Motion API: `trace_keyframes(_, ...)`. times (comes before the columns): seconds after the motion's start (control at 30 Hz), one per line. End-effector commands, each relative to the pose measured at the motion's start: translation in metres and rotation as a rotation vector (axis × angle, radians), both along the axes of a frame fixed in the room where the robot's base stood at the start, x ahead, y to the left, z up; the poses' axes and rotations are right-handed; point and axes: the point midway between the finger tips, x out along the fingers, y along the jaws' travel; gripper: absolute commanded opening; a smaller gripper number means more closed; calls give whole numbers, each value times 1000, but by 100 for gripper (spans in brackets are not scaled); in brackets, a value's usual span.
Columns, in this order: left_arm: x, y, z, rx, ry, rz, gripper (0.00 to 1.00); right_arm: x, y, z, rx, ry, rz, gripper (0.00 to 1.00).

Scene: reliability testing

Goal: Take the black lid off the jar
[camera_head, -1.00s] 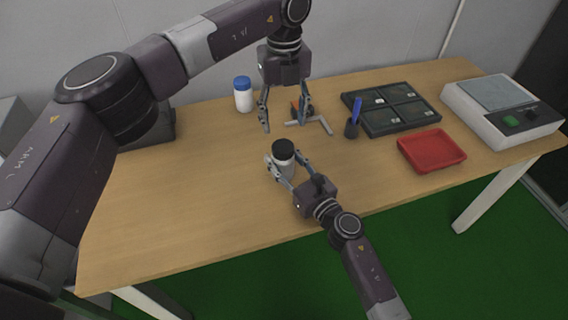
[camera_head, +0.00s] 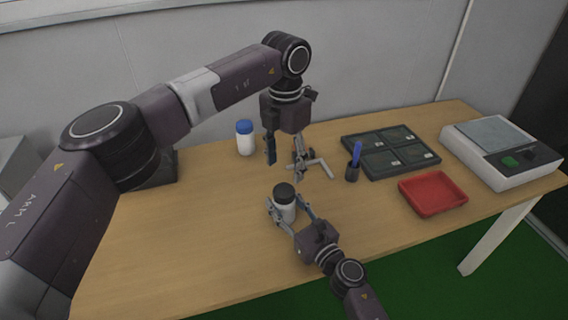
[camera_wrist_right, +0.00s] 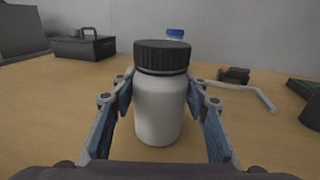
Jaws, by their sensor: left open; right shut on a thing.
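The white jar (camera_head: 285,210) stands upright near the middle of the table with the black lid (camera_head: 284,192) on top. In the right wrist view the white jar (camera_wrist_right: 160,108) stands between both fingers, and its ribbed black lid (camera_wrist_right: 161,56) sits above them. My right gripper (camera_head: 287,207) is shut on the jar's body from the front. My left gripper (camera_head: 284,161) is open and empty, pointing down above and behind the lid, apart from it. One of its fingers partly overlaps the grey metal piece behind.
A blue-capped white bottle (camera_head: 245,138) stands behind left. To the right are a blue pen in a dark holder (camera_head: 352,172), a black compartment tray (camera_head: 392,150), a red tray (camera_head: 433,194) and a scale (camera_head: 500,150).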

Motion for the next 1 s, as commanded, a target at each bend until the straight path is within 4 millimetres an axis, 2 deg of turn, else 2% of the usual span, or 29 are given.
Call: trace_keyframes(1.0, -1, 2, 0, 1, -3, -1898, 54, 0, 0, 0, 0, 0, 1, 0)
